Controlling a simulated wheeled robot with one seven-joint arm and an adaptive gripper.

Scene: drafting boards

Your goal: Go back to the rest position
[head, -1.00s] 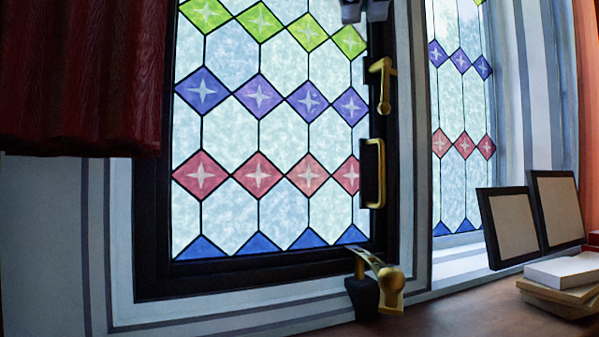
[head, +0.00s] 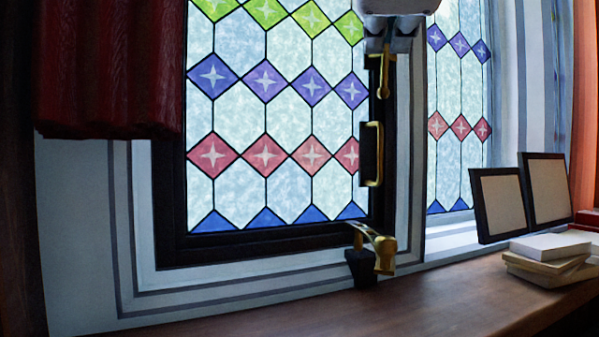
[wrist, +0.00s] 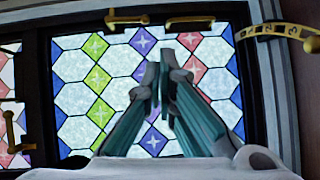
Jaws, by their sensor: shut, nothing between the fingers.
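My gripper (head: 389,42) hangs into the top of the head view, in front of the window's right frame and just above a brass latch. In the wrist view its two teal fingers (wrist: 162,76) are together at the tips, empty, with the stained-glass window (wrist: 75,95) behind them. In the head view the window (head: 240,120) has rows of green, purple, red and blue diamonds in a dark frame. I see no contact between the gripper and the fittings, though the fingertips overlap the upper latch in the head view.
Brass fittings line the window's right side: a latch (head: 384,80), a pull handle (head: 374,153) and a curved stay (head: 372,240) near the wooden sill (head: 440,300). Two framed panels (head: 502,203) and stacked books (head: 550,258) stand right. A red curtain (head: 110,70) hangs left.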

